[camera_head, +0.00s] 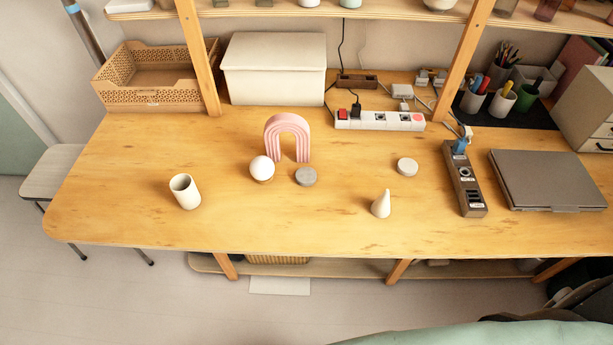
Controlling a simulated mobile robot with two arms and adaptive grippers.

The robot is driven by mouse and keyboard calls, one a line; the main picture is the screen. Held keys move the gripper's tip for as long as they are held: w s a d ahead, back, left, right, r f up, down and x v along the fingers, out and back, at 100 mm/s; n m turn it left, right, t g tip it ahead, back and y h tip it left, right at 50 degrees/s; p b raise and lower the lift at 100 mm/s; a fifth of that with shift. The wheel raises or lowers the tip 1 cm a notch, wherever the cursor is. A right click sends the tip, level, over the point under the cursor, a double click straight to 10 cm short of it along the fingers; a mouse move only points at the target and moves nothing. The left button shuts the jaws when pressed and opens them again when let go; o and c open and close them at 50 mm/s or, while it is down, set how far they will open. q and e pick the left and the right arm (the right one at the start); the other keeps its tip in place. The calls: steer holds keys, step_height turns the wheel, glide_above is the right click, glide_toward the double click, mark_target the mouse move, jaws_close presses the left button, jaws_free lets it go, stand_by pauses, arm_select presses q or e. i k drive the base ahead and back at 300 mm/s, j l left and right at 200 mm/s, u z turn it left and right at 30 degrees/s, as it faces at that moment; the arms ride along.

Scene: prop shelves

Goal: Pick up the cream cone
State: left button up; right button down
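The cream cone (381,205) stands upright on the wooden table (330,233), right of the middle and near the front edge. Its tip points up and nothing touches it. Neither of my grippers shows in the head view.
A white cup (185,191) stands at the left. A white ball (262,168), a pink arch (288,137) and a grey disc (306,177) stand mid-table. A cream disc (407,167) lies behind the cone. A dark power strip (464,182) and laptop (547,180) lie at the right.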

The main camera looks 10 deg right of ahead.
mark_target(381, 208)
steer(key=k+z, duration=0.1)
steer(key=z, duration=0.95)
steer(key=k+j, duration=0.25)
steer(key=k, duration=0.25)
